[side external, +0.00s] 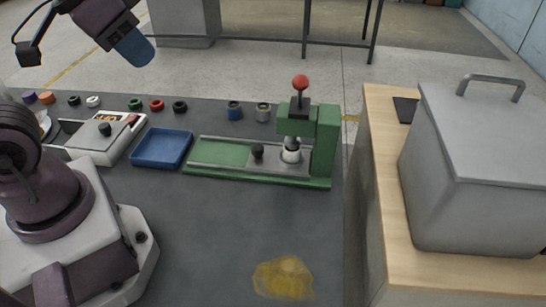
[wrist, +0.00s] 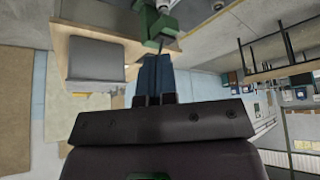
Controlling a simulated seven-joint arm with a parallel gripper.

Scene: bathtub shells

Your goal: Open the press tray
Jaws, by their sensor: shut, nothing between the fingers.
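The green press (side external: 322,150) stands at the back right of the dark table, with a red ball (side external: 301,82) on top. Its flat grey tray (side external: 272,166) lies on the green base under the press head, and a black knob (side external: 257,152) stands on the tray's left part. A white round part (side external: 291,155) sits below the ram. My gripper (side external: 146,56) is high at the upper left, far from the tray, with blue fingers shut and empty.
A blue bin (side external: 162,164) lies left of the press, and a white scale-like device (side external: 84,148) lies further left. Several coloured caps and two small cylinders line the back edge. A yellow patch (side external: 284,278) lies at the front. A grey lidded box (side external: 470,170) stands on a wooden cabinet at right.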

